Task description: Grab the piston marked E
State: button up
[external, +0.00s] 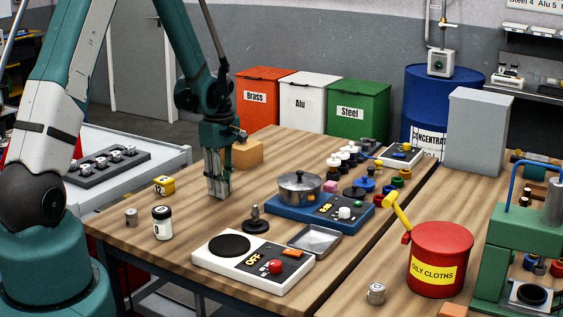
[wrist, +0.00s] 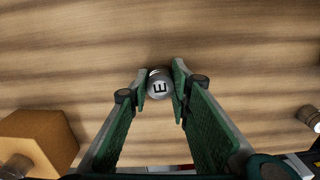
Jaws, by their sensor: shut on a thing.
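The piston marked E (wrist: 159,86) is a small grey metal cylinder with a dark letter E on its light top face. In the wrist view it sits between the fingertips of my gripper (wrist: 160,76), with a finger against each side. In the external view my gripper (external: 218,192) points straight down at the wooden table, its fingertips low over the top. There the fingers hide the piston. I cannot tell whether the piston touches the table.
An orange-brown block (external: 248,153) stands behind my gripper. A yellow box (external: 163,185), a small metal piston (external: 131,217) and a white jar (external: 162,223) stand to the left. A blue hotplate (external: 300,208) with a pot and a white scale (external: 245,262) lie to the right.

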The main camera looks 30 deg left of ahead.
jog(key=shift+r, duration=0.1)
jog(key=shift+r, duration=4.95)
